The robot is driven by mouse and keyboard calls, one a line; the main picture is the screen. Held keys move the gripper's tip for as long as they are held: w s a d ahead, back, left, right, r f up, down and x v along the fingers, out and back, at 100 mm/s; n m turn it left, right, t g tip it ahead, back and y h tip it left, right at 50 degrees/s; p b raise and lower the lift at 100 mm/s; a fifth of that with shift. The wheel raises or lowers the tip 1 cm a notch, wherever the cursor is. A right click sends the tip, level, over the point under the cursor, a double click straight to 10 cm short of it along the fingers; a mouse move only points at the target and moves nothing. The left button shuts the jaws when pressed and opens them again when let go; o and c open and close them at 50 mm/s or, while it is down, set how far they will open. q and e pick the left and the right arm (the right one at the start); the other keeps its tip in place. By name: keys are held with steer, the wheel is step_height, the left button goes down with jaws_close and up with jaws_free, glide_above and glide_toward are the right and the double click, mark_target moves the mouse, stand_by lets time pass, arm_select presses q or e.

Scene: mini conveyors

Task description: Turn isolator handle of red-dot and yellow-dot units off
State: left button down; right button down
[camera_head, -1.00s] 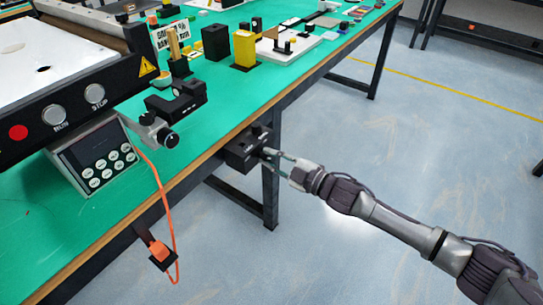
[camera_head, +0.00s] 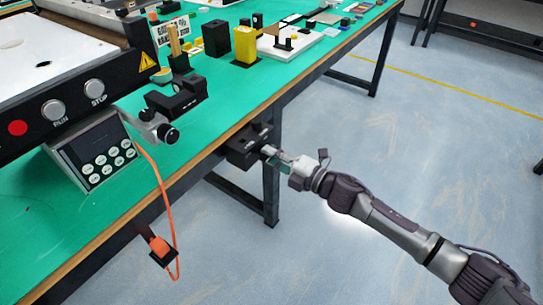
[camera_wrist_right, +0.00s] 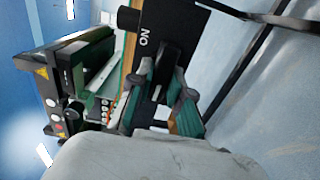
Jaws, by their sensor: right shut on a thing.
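A black isolator box (camera_head: 246,149) is mounted under the front edge of the green table. In the right wrist view, the box (camera_wrist_right: 188,22) carries the white letters "ON". My right gripper (camera_head: 272,153) reaches the box from the right. Its green-padded fingers (camera_wrist_right: 162,95) are shut on the black isolator handle (camera_wrist_right: 170,62), one on each side. The fingers partly hide the handle. The conveyor unit (camera_head: 85,68) at the left has a red dot (camera_head: 18,128) on its front panel. I see no yellow dot that clearly marks a unit. My left gripper is not in view.
The green table (camera_head: 210,117) holds a keypad box (camera_head: 98,150), a black clamp-like device (camera_head: 178,98) and a yellow block (camera_head: 245,43). An orange cable (camera_head: 168,205) hangs over the front edge. A table leg (camera_head: 271,190) stands under the isolator. The floor to the right is clear.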

steer(key=shift+f, duration=0.1)
stand_by(0.5)
steer(key=c, duration=1.1)
jaws_free()
steer(key=shift+d, duration=0.1)
steer(key=v, duration=1.2)
